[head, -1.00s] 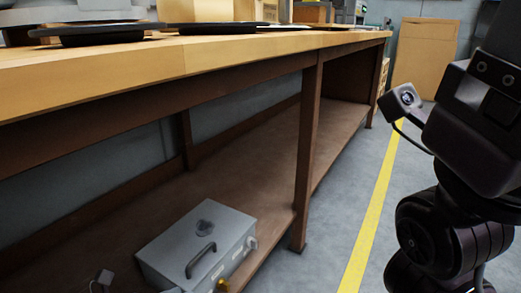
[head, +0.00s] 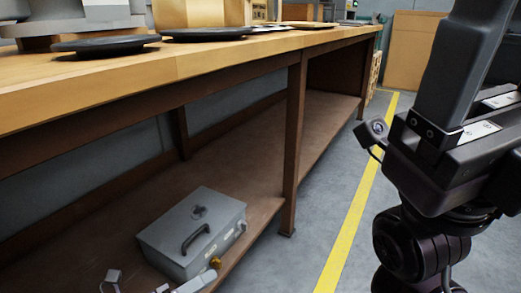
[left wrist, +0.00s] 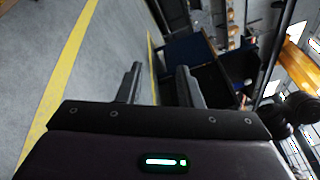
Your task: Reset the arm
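In the left wrist view, my left gripper (left wrist: 159,67) has its two dark fingers spread apart, with nothing between them. It points out over the grey floor, clear of any surface I can make out. In the head view, a small camera with a cable (head: 112,276) at the bottom left seems to belong to my left arm; that gripper's fingers do not show there. My dark right arm rises large along the right side, its upper end cut off by the frame. I cannot make out its gripper's fingers.
A wooden workbench (head: 180,70) with dark round plates (head: 105,45) fills the left. A grey metal box (head: 195,230) with a handle lies on its lower shelf (head: 120,225). A yellow floor line (head: 350,225) runs beside the bench. Open floor (head: 315,205) separates bench and right arm.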

